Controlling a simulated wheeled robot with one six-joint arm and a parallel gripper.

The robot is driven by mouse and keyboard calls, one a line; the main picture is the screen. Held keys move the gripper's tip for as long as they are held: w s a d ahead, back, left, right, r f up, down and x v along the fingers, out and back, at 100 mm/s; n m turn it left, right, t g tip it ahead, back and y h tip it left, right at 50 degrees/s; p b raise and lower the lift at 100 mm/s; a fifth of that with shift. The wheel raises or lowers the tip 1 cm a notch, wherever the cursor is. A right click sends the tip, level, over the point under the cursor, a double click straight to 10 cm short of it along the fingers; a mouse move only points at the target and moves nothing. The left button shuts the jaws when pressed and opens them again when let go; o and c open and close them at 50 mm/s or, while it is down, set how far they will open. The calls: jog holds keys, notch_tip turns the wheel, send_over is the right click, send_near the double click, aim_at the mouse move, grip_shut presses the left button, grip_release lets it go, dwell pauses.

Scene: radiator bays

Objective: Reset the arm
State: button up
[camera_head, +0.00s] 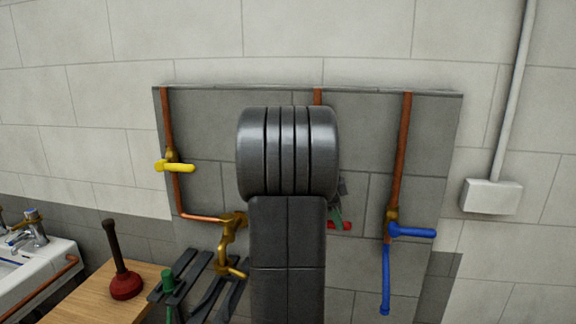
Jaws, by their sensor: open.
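My own dark arm, with a ribbed black joint at its top, stands upright in the middle of the head view and blocks the centre of the wall panel. My gripper cannot be made out; it seems hidden behind the arm. A small dark grey part shows just right of the joint, too little to identify. Below it a red handle (346,226) with a green bit beside it peeks out from behind the arm.
A grey panel (212,128) carries copper pipes, a yellow lever (175,167), a brass tap (229,240) and a blue lever (412,231). At lower left are a sink (62,262), a plunger (124,284) on a wooden top and a green-handled tool (168,281). A white box (491,197) hangs right.

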jog(key=shift+a+r+h, duration=0.1)
jog(key=shift+r+h, duration=0.15)
jog(key=shift+h, duration=0.05)
jog(key=b+v, duration=0.1)
jog(key=v, duration=1.2)
jog(key=shift+r, duration=0.3)
